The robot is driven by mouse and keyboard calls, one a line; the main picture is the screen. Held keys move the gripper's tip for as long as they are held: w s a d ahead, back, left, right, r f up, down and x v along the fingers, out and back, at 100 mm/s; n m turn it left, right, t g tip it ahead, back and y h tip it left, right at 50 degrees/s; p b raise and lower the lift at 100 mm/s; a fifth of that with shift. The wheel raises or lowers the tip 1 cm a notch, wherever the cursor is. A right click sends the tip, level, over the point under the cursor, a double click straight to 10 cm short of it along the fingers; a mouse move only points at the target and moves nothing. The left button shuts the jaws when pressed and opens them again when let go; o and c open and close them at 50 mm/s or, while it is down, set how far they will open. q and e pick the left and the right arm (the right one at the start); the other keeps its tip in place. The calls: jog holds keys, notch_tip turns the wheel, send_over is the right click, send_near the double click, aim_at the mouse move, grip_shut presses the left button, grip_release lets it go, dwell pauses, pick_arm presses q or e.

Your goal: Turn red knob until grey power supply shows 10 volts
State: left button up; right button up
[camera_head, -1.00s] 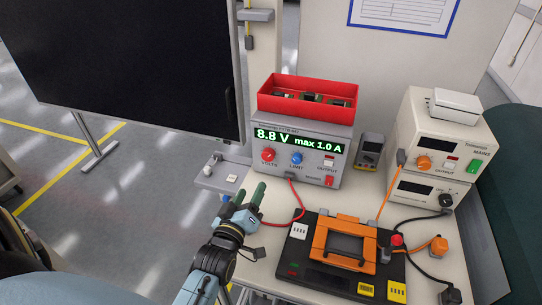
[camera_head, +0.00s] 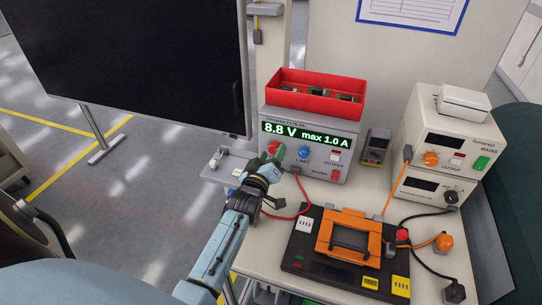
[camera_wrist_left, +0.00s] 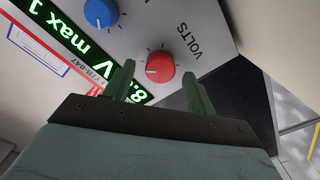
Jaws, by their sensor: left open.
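The grey power supply (camera_head: 318,175) stands at the back of the bench. Its green display (camera_head: 305,135) reads 8.8 V, max 1.0 A. The red knob (camera_wrist_left: 160,66), labelled VOLTS, shows clearly in the left wrist view. In the head view the red knob (camera_head: 277,149) is partly hidden by my gripper. My left gripper (camera_head: 268,160) is open, its green fingers at the front of the knob. In the left wrist view the fingers (camera_wrist_left: 158,85) stand on either side of the red knob, apart from it. My right gripper is not in view.
A blue knob (camera_head: 304,153) sits right beside the red one. A red bin (camera_head: 315,83) stands on top of the supply. A red cable (camera_head: 306,200) loops below the supply's front. A black board with an orange frame (camera_head: 348,240) lies nearer, and cream instruments (camera_head: 448,140) stand right.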

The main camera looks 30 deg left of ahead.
pick_arm(q)
jog(key=c, duration=1)
jog(key=shift+m+p, duration=0.5)
jog(key=shift+m, duration=1.7)
jog(key=o, duration=1)
jog(key=v, duration=1.3)
jog(key=shift+s, duration=0.25)
